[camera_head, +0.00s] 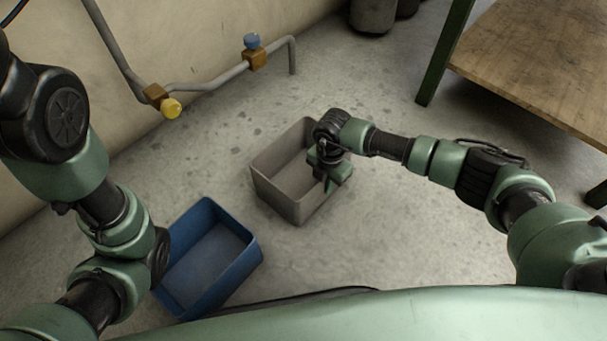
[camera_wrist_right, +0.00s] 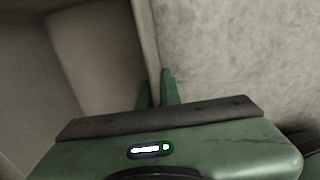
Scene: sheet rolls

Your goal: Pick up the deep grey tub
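The deep grey tub (camera_head: 277,187) is an open, empty-looking box on the concrete floor in the middle of the head view. My right gripper (camera_head: 331,181) points down at its right wall. In the right wrist view the tub's wall (camera_wrist_right: 149,45) runs down between the two green fingers (camera_wrist_right: 157,92), one on the inside and one on the outside. The fingers are close together and look shut on the wall. My arm hides part of the tub's far right corner. My left gripper is out of view; only its arm shows at the left.
A blue tub (camera_head: 209,257) stands to the left and nearer to me, a short way from the grey one. Pipes with a yellow knob (camera_head: 171,108) and a blue knob (camera_head: 252,41) run along the wall. A wooden table (camera_head: 535,65) stands at the upper right. Floor to the right is clear.

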